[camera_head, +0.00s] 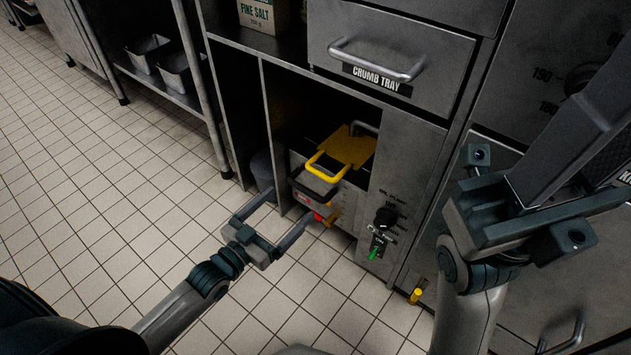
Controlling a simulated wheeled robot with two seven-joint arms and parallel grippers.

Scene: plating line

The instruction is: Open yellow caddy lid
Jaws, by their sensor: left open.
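The yellow caddy lid (347,148) shows in the low open bay of the steel counter. A yellow loop handle (327,167) stands at its front edge. Below it is a grey caddy body with a black handle (312,192) and a red part (325,216) low on its front. The rear of the caddy is in shadow. My left gripper (282,206) is open and empty, its fingers pointing toward the bay, in front of and below the yellow handle.
A drawer marked CRUMB TRAY (376,79) sits above the bay. A dark grey bin (263,170) stands in the narrow bay at left. The tiled floor (100,200) is clear at left.

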